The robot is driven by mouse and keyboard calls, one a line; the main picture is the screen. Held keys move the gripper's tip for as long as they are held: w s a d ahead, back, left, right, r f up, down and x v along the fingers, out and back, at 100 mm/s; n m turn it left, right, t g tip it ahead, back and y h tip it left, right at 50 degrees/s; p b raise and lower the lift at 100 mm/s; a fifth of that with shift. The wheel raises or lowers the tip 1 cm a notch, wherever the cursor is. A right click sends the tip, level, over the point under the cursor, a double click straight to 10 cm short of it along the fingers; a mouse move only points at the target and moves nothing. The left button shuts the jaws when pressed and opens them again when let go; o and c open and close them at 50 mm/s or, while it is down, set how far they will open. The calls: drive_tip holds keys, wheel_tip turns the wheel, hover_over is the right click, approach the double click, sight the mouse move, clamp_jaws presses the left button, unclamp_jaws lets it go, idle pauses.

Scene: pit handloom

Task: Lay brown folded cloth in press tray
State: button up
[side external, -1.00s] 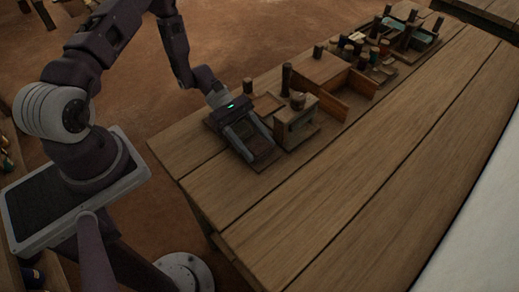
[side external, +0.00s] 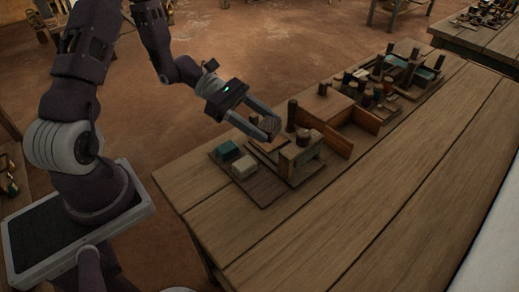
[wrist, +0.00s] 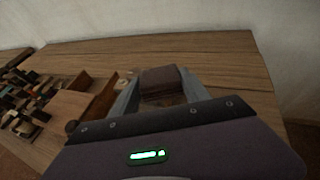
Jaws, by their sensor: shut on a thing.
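The brown folded cloth (side external: 270,124) is a small dark brown block between the fingertips of my gripper (side external: 268,131). My gripper is shut on it and holds it above the table, near the wooden press (side external: 300,153). In the wrist view the cloth (wrist: 162,83) sits between the two grey fingers of my gripper (wrist: 160,88). The press stands on a flat wooden base. I cannot tell the press tray clearly from this base, as the fingers and press frame partly cover that area.
A green folded cloth (side external: 228,150) and a cream one (side external: 244,167) lie on a flat board left of the press. A dark post (side external: 292,115) and wooden box panels (side external: 338,142) stand close by. Spools and racks lie farther back. The table's right side (side external: 400,160) is clear.

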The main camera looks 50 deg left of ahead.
drive_tip(key=w+a, duration=0.7)
drive_tip(key=w, duration=0.1)
drive_tip(key=f, duration=1)
drive_tip(key=shift+s+a, duration=0.15)
drive_tip(key=shift+a, duration=0.15)
drive_tip(key=shift+f, duration=0.25)
